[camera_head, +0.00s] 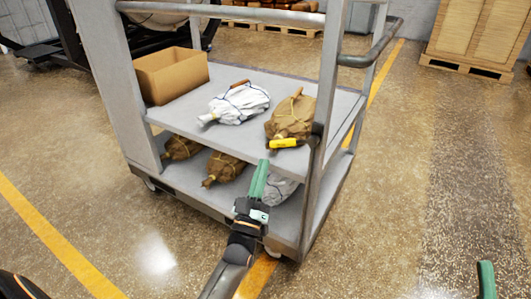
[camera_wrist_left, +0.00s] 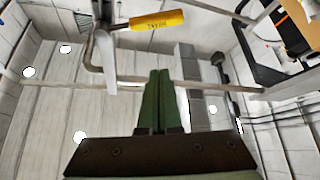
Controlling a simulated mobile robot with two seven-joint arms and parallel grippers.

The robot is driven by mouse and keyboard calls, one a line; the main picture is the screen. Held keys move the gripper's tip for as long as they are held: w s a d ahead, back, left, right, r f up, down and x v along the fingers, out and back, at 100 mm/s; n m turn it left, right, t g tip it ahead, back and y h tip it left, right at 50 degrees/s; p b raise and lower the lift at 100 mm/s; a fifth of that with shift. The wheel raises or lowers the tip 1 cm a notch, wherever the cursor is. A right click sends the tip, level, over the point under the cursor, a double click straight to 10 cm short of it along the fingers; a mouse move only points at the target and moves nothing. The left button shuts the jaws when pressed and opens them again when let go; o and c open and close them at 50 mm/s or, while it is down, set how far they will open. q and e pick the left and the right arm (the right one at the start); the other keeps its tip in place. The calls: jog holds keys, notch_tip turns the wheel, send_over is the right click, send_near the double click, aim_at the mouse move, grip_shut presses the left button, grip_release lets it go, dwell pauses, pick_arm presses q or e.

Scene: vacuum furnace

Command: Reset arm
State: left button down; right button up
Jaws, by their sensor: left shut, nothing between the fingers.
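My left gripper (camera_head: 262,172) reaches from the bottom of the head view toward the front edge of a grey cart. Its green fingers are together with nothing between them, and they also show upright in the left wrist view (camera_wrist_left: 160,90). A green curved part (camera_head: 486,280) at the lower right edge of the head view may belong to my right gripper, but its fingers cannot be made out.
The cart (camera_head: 170,122) has two shelves. Its upper shelf holds an open cardboard box (camera_head: 172,80), a white bundle (camera_head: 238,104), a brown bundle (camera_head: 290,120) and a yellow-handled tool (camera_head: 284,143). More bundles (camera_head: 222,167) lie below.

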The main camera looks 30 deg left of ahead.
pick_arm(q)
jog(key=shift+s+d+f, duration=0.1)
jog(key=shift+s+f, duration=0.05)
jog(key=shift+s, duration=0.15)
pick_arm(e)
jog(key=shift+w+f+m+h, duration=0.3)
jog(key=shift+f+h, duration=0.2)
jog(key=shift+r, duration=0.1)
